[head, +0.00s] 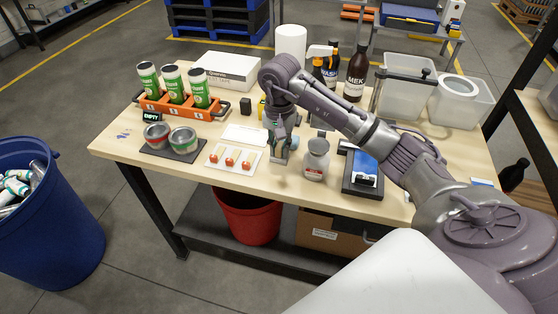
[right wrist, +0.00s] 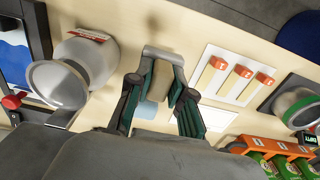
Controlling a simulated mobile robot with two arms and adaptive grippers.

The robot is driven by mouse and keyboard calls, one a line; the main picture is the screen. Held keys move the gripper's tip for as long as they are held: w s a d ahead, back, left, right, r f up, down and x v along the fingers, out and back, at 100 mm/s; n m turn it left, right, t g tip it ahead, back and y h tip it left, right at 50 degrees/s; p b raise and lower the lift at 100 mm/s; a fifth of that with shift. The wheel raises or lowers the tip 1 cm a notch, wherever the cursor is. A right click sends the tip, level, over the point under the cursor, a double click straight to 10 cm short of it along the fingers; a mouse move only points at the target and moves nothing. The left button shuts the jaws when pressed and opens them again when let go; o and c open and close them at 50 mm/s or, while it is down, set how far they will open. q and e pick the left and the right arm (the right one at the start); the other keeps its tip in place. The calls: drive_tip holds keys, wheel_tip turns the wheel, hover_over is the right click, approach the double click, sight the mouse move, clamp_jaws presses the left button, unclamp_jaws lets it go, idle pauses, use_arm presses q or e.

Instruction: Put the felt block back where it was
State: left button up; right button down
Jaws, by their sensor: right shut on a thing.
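My right gripper (head: 281,150) is low over the front middle of the table, with its fingers pointing down. In the right wrist view its two dark green fingers (right wrist: 163,82) close on a small grey and brownish block (right wrist: 164,54), which I take for the felt block. The fingers hide part of it, and I cannot tell whether it touches the table. A light blue round thing (right wrist: 147,110) shows beside the fingers, and also in the head view (head: 294,143). My left gripper is not in view.
Left of the gripper are a white card with three orange-tipped pieces (head: 233,158) and a white sheet (head: 245,135). Right are a grey jar (head: 316,160) and a dark stand with a blue panel (head: 365,167). Cans (head: 184,140) and an orange rack (head: 168,105) stand left.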

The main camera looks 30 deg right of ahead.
sight(280, 161)
drive_tip(key=shift+f, duration=0.75)
wheel_tip(280, 161, down, 3)
drive_tip(key=shift+f+p, duration=0.1)
drive_tip(key=shift+p, duration=0.5)
drive_tip(key=shift+f, duration=0.35)
drive_tip(key=c, duration=1.5)
unclamp_jaws()
drive_tip(key=o, duration=0.4)
drive_tip(key=shift+o, duration=0.2)
